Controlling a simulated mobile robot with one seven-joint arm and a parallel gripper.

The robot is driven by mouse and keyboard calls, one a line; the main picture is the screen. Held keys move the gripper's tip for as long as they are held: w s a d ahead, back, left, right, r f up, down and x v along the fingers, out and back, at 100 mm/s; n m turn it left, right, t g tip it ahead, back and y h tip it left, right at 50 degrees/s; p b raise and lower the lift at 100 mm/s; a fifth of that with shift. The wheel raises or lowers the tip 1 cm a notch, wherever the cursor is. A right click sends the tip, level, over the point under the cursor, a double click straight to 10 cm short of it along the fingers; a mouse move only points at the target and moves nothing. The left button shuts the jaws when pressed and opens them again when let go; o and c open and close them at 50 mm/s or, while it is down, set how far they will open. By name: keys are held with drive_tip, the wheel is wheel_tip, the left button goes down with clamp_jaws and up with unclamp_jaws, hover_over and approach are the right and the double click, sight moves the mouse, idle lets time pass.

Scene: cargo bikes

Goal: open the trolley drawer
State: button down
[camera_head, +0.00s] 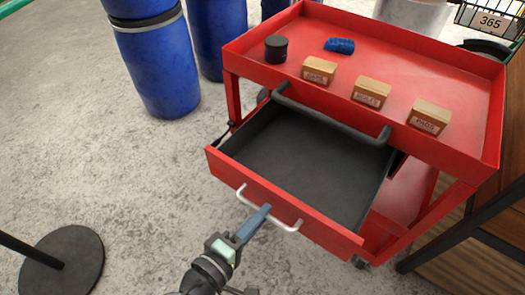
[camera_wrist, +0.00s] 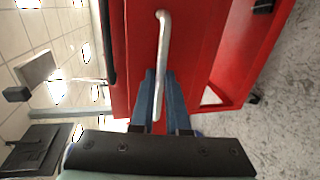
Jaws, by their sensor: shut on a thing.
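The red trolley (camera_head: 232,92) stands at the upper right in the head view. Its drawer (camera_head: 290,205) is pulled well out toward me, and its dark inside looks empty. A pale bar handle (camera_head: 285,227) runs along the drawer's red front; it also shows in the wrist view (camera_wrist: 163,45). My gripper (camera_head: 262,213) is at the handle, in front of the drawer. In the wrist view its blue fingers (camera_wrist: 158,85) are shut on the bar, one on each side.
The trolley's top tray holds a black cylinder (camera_head: 276,48), a blue item (camera_head: 340,45) and small labelled boxes (camera_head: 319,70). Blue barrels (camera_head: 160,70) stand behind, at the upper left. A round black base (camera_head: 62,262) is at the lower left. The floor between is clear.

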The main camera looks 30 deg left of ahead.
drive_tip(key=c, duration=0.9)
unclamp_jaws()
drive_tip(key=shift+s, duration=0.1)
drive_tip(key=p+v, duration=0.1)
drive_tip(key=v, duration=1.2)
